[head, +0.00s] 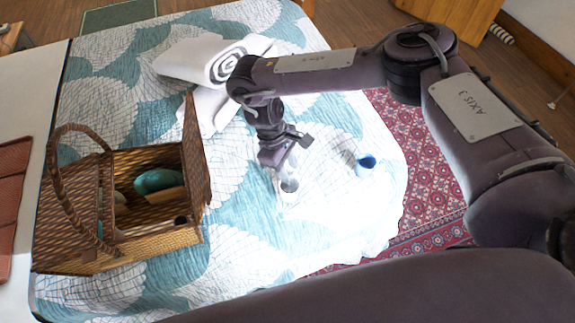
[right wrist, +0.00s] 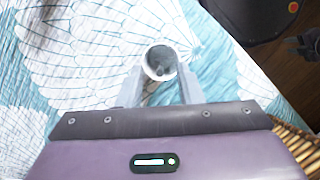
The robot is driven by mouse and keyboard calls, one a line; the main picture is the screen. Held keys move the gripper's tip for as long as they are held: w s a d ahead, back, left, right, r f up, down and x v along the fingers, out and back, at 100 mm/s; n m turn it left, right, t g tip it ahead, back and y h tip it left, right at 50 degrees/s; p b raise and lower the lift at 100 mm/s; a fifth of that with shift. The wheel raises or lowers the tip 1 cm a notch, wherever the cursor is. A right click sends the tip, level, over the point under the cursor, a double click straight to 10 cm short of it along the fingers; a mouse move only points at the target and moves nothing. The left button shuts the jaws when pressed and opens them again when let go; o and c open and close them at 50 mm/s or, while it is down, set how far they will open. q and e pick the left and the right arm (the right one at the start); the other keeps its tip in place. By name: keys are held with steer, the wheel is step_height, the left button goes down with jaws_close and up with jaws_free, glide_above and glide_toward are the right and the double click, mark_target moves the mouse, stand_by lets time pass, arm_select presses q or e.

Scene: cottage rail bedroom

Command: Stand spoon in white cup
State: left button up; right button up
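The white cup (head: 289,186) stands upright on the bed's patterned quilt, just below my right gripper (head: 280,168). In the right wrist view, the cup's round rim (right wrist: 160,62) shows between the tips of the two spread fingers of the right gripper (right wrist: 160,75). No spoon can be made out clearly elsewhere. My left gripper is not in view.
A blue cup (head: 366,165) stands to the right on the quilt (head: 245,255). An open wicker basket (head: 150,240) on the left holds a teal bowl (head: 158,181) and other items. The quilt in front of the white cup is clear.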

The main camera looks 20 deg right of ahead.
steer(key=shift+r, duration=0.1)
steer(key=v, duration=0.7)
steer(key=shift+r, duration=0.3)
steer(key=shift+a+f, duration=0.1)
stand_by(0.6)
